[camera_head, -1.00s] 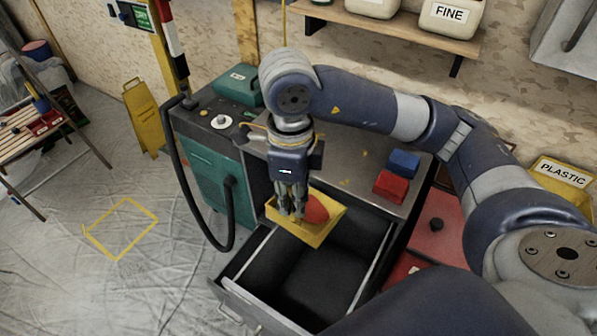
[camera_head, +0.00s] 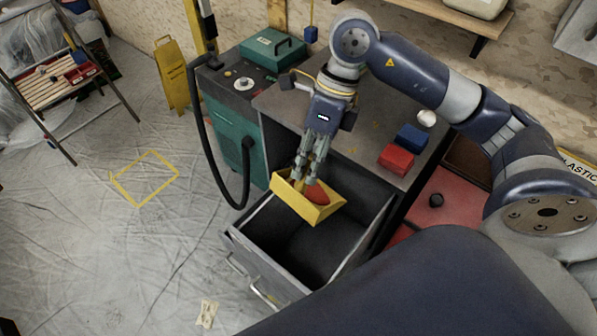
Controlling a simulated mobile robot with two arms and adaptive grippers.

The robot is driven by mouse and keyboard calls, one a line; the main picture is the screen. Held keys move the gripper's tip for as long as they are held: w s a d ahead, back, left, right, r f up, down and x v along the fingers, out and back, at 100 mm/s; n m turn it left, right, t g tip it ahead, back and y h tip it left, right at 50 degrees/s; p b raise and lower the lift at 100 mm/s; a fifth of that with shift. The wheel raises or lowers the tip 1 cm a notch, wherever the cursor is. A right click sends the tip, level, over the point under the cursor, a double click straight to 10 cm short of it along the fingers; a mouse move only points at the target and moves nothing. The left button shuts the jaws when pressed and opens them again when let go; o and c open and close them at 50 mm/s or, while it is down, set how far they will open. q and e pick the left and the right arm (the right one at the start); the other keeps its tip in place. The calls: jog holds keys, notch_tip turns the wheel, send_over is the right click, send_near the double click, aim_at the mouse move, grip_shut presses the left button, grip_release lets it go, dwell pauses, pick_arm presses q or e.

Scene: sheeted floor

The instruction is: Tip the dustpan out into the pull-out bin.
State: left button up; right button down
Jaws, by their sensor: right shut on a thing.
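The yellow dustpan (camera_head: 311,210) is held over the open pull-out bin (camera_head: 247,246), tilted, with a red rounded thing (camera_head: 318,195) lying in it. My right gripper (camera_head: 300,180) is shut on the dustpan at its back left part and hides some of it. The pull-out bin is a dark, deep drawer pulled out from under a grey worktop. The part of its inside that shows looks empty. My left gripper is not in view.
A red block (camera_head: 396,159) and a blue block (camera_head: 412,138) lie on the worktop (camera_head: 350,150). A teal machine (camera_head: 221,125) with a black hose stands left of the bin. Floor at left is open, with a yellow taped square (camera_head: 145,179).

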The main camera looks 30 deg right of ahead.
pick_arm(q)
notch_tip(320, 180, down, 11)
jog(key=b, duration=1)
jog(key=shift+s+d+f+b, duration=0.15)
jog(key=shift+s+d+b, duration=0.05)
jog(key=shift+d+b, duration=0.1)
pick_arm(e)
jog(key=w+d+f+g+y, duration=0.2)
jog(key=w+d+f+y, duration=0.1)
jog(key=d+y, duration=0.5)
jog(key=shift+w+d+f+g, duration=0.15)
jog(key=shift+d+f+g, duration=0.2)
jog(key=shift+d, duration=0.55)
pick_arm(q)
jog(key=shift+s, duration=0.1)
